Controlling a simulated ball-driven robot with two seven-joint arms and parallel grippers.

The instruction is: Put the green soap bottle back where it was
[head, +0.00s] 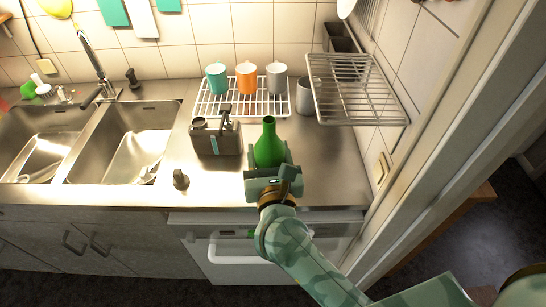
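A green bottle (268,150) with a narrow neck stands upright at the front of the steel counter, in the head view. My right gripper (270,171) is at its near side, low down, with its arm coming in from the lower right. The gripper hides the bottle's base, so I cannot tell whether the fingers are closed on it or whether it touches the counter. My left gripper is not in view.
Behind is a white rack (203,106) with three mugs; a grey cup (305,97) and a wire shelf (360,92) are to the right. A double sink (122,150) lies left. Some counter right of the bottle is bare.

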